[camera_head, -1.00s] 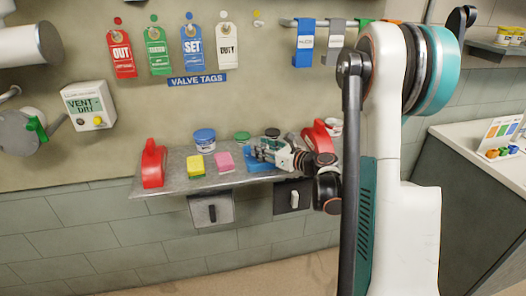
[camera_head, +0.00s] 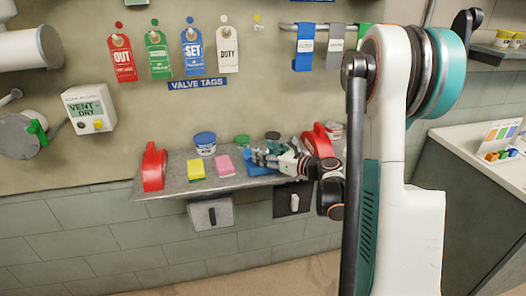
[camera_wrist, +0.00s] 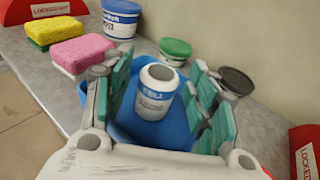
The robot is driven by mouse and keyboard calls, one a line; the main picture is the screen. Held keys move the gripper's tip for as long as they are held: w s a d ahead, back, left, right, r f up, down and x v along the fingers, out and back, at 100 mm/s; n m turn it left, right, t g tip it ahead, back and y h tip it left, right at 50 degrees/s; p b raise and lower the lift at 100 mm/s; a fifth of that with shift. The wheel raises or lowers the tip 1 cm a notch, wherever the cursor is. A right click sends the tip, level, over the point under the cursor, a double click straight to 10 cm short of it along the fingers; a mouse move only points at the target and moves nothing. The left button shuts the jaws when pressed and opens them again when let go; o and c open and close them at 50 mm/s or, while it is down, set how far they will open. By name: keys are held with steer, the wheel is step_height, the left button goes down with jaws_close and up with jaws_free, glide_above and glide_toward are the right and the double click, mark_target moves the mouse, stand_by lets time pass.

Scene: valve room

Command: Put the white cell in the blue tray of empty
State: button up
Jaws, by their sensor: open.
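The white cell (camera_wrist: 158,93) is a small white cylinder with a grey top and a blue band with lettering. In the wrist view it stands roughly upright within the blue tray (camera_wrist: 150,133), between my fingers with gaps on both sides. My gripper (camera_wrist: 163,95) is open, its teal-padded fingers spread around the cell and reaching over the tray. In the head view the tray (camera_head: 258,169) shows on the shelf below my gripper (camera_head: 264,156). The cell cannot be made out there. The tray's near side is partly hidden by my gripper.
The grey shelf (camera_head: 180,183) also holds a pink sponge (camera_wrist: 82,51), a yellow-green sponge (camera_wrist: 54,31), a blue-lidded tub (camera_wrist: 121,17), a green-lidded tub (camera_wrist: 174,50) and a dark-lidded tub (camera_wrist: 235,82). Red lockout pieces (camera_head: 154,167) stand at the sides.

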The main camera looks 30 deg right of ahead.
steer(key=p+v, duration=0.1)
steer(key=v, duration=0.9)
steer(key=shift+s+p, duration=0.35)
steer(key=shift+p, duration=0.05)
steer(key=shift+o, duration=0.4)
steer(key=shift+d+r, duration=0.1)
steer(key=shift+d, duration=0.05)
